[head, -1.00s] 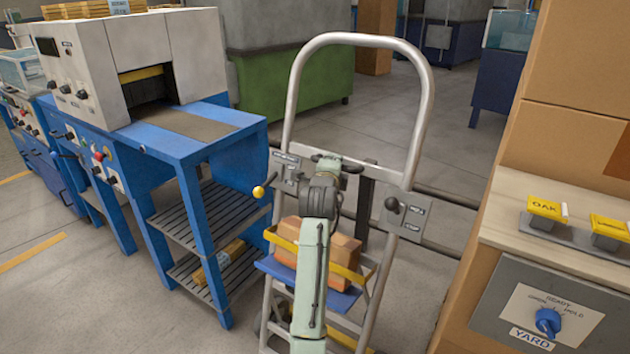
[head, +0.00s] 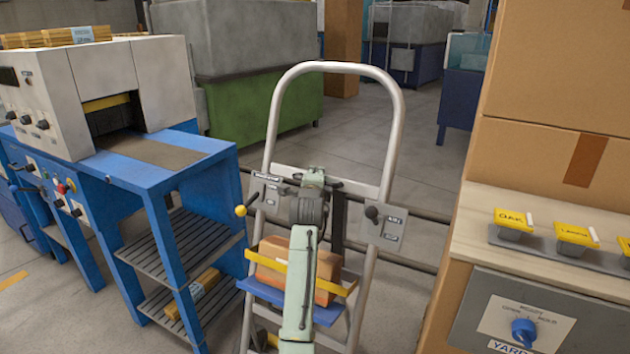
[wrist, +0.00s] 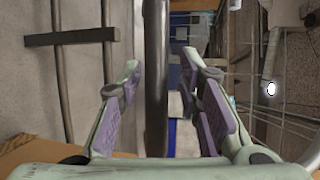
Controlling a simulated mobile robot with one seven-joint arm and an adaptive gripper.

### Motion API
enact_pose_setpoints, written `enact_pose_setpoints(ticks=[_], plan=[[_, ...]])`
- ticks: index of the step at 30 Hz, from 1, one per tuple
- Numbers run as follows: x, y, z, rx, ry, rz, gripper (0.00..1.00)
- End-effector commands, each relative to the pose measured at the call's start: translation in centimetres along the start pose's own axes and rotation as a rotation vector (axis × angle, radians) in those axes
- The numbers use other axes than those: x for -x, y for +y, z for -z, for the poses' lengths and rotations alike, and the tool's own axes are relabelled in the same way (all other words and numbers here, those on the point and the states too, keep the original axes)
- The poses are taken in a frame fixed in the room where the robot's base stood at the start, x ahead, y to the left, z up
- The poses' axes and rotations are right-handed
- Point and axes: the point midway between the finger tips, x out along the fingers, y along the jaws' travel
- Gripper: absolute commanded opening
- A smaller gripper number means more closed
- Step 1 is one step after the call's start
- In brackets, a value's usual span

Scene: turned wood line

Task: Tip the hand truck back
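The hand truck (head: 395,130) stands in the middle of the head view, with a tall silver loop handle. It carries a brown box (head: 272,256) behind a yellow strap (head: 270,264) on a blue plate (head: 262,292). A plate with a black-knobbed lever (head: 372,215) is on its right side and a yellow-knobbed lever (head: 241,210) on its left. My pale green arm reaches across its middle and hides part of it. In the wrist view my gripper (wrist: 164,80) is open, and a grey tube (wrist: 157,70) shows between its fingers; I cannot tell its depth or any contact.
A blue machine (head: 165,180) with slatted shelves stands close on the left. Stacked cardboard boxes (head: 550,80) and a counter with yellow tags (head: 514,217) and a blue dial (head: 523,331) are close on the right. Open floor (head: 430,170) lies behind the truck.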

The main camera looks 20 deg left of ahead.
Motion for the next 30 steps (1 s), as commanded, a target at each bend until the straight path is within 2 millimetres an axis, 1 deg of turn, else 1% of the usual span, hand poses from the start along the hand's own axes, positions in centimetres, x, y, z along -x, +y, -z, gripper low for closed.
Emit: enact_pose_setpoints(ticks=[10,14,17,24,27,30], plan=[[0.0,0.2,0.0,0.0,0.0,-0.004,0.35],[0.7,0.2,0.0,0.0,0.0,-0.002,0.35],[2.0,0.2,-0.1,0.001,-0.001,-0.002,0.35],[7.1,0.2,-0.1,0.001,-0.001,-0.001,0.35],[9.1,0.1,0.0,0.0,0.0,-0.001,0.35],[10.5,0.1,0.0,0.0,-0.001,-0.002,0.35]])
